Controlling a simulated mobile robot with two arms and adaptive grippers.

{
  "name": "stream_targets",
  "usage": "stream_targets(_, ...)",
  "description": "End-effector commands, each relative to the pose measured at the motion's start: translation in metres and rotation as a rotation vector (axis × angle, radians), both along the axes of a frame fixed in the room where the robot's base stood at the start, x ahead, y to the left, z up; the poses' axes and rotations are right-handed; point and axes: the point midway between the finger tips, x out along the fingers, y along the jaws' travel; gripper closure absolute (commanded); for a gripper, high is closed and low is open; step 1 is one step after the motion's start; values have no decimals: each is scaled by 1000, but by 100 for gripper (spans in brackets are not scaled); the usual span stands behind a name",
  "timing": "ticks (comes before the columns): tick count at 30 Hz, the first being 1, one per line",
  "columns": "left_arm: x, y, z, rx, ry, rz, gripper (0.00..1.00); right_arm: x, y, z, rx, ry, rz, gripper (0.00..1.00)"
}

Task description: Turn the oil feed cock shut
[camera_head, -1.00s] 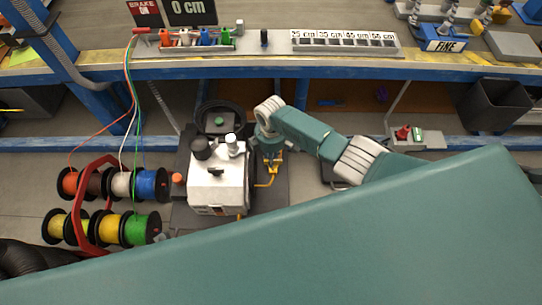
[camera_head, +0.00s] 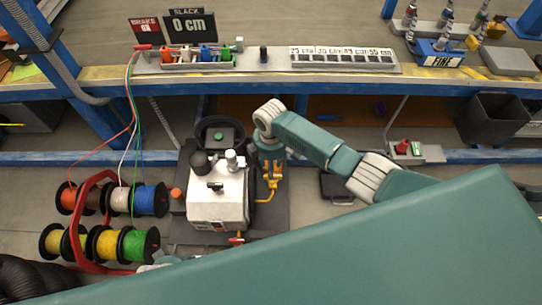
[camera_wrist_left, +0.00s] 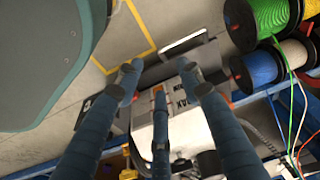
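A white engine-like machine (camera_head: 217,205) with a black knob and a metal cap on top stands on a dark base below the bench. A small red-handled fitting (camera_head: 237,239) shows at its front edge; I cannot tell surely if it is the oil feed cock.
Wire spools (camera_head: 110,200) on a red stand are left of the machine, with wires up to the bench (camera_head: 340,77). A box with a red control (camera_head: 403,147) and a black bin (camera_head: 492,115) are at right.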

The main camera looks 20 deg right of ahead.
Motion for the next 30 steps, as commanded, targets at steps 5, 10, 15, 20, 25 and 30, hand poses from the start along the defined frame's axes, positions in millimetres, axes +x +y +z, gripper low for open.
stream_targets(5,0,0,0,0,0,0,62,1,-1,38,0,-3,1,62)
stream_targets(10,0,0,0,0,0,0,62,0,-1,62,-2,-2,-1,62)
stream_targets(15,0,0,0,1,0,0,62,-1,-1,70,-1,0,-1,62)
stream_targets(20,0,0,0,1,0,-1,62,-1,-1,71,-1,1,-1,62)
stream_targets(25,0,0,0,1,0,-1,62,-1,-1,71,-2,2,-1,62)
stream_targets(30,0,0,0,1,0,-1,62,-1,-1,71,-2,2,-1,62)
